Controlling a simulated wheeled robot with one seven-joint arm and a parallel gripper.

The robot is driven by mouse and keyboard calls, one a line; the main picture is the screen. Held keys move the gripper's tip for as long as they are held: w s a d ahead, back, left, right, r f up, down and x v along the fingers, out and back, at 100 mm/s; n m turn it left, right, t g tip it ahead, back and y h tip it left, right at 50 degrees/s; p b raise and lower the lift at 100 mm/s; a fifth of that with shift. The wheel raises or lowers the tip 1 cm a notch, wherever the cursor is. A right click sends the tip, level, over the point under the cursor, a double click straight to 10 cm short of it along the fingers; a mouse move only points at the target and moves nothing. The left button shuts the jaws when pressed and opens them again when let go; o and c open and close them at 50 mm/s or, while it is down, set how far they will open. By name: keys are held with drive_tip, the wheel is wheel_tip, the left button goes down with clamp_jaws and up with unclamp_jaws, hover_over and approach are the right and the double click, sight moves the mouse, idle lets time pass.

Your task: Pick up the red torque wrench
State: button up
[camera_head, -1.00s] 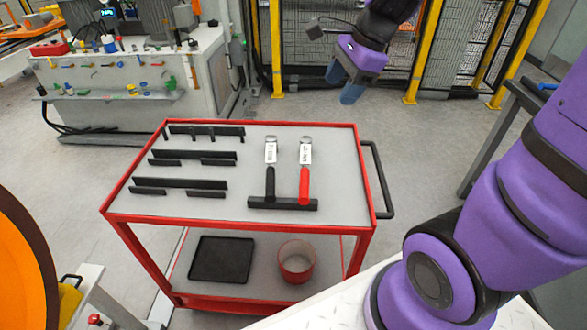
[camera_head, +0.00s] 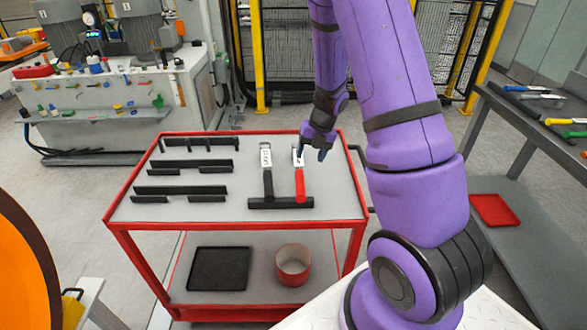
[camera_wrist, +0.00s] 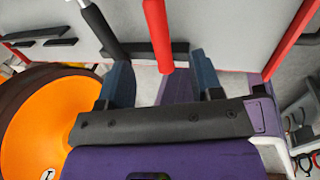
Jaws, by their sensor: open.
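The red torque wrench (camera_head: 300,183) lies on the top of the red-framed cart, its red handle toward me and its pale metal head away. Its handle end is at a black holder bar (camera_head: 281,203). A black-handled wrench (camera_head: 267,181) lies just left of it. My gripper (camera_head: 317,148) is over the far right part of the cart, near the red wrench's head, and partly covers it. In the wrist view my gripper (camera_wrist: 163,82) is open, with blue fingertips apart, and the red handle (camera_wrist: 158,35) shows between and beyond them. I cannot tell the height gap.
Black racks (camera_head: 183,168) stand on the cart's left side. The lower shelf holds a black tray (camera_head: 219,268) and a round container (camera_head: 293,265). A side table with tools (camera_head: 540,96) and a red tray (camera_head: 494,210) is at right.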

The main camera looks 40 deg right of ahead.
sight(301, 176)
drive_tip(key=x, duration=1)
drive_tip(key=shift+a+f, duration=0.3)
drive_tip(key=shift+a, duration=0.05)
drive_tip(key=c, duration=1.1)
drive_tip(key=shift+r, duration=0.15)
